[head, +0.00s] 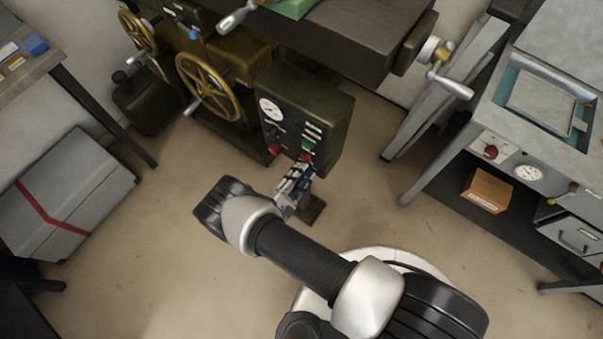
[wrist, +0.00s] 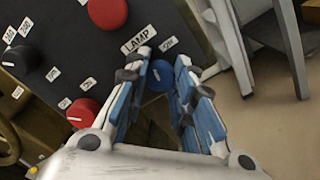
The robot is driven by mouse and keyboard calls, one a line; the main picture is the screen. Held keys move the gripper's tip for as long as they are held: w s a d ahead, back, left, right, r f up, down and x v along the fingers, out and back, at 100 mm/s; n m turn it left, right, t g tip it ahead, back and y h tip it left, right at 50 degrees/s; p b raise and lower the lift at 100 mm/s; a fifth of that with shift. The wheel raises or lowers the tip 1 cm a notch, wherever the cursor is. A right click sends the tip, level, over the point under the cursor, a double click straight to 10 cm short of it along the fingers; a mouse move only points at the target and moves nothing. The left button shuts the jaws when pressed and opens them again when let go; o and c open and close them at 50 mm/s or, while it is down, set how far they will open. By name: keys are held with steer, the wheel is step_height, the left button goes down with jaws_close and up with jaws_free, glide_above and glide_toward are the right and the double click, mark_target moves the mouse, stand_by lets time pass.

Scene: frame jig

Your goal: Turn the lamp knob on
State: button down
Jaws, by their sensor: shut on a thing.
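The lamp knob (wrist: 160,76) is a blue round knob on the dark panel, under the white "LAMP" label (wrist: 138,39) in the wrist view. My gripper (wrist: 163,66) has one blue-padded finger on each side of the knob and is shut on it. The fingers hide part of the knob's sides; a small pale mark shows on its face. In the head view my gripper (head: 303,166) reaches the lower front of the dark control box (head: 335,115). The knob itself is hidden there.
A large red button (wrist: 108,12) is above the knob, and a red knob (wrist: 83,112) and a black knob (wrist: 20,60) are to its left. In the head view, a brass handwheel (head: 208,88) stands left of the box. Open floor (head: 365,185) lies to the right.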

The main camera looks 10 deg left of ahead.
steer(key=m, duration=0.6)
steer(key=shift+m+h, duration=0.3)
steer(key=shift+m, duration=0.1)
stand_by(0.3)
steer(key=c, duration=1.3)
jaws_free()
steer(key=v, duration=1.2)
steer(key=shift+r, duration=0.15)
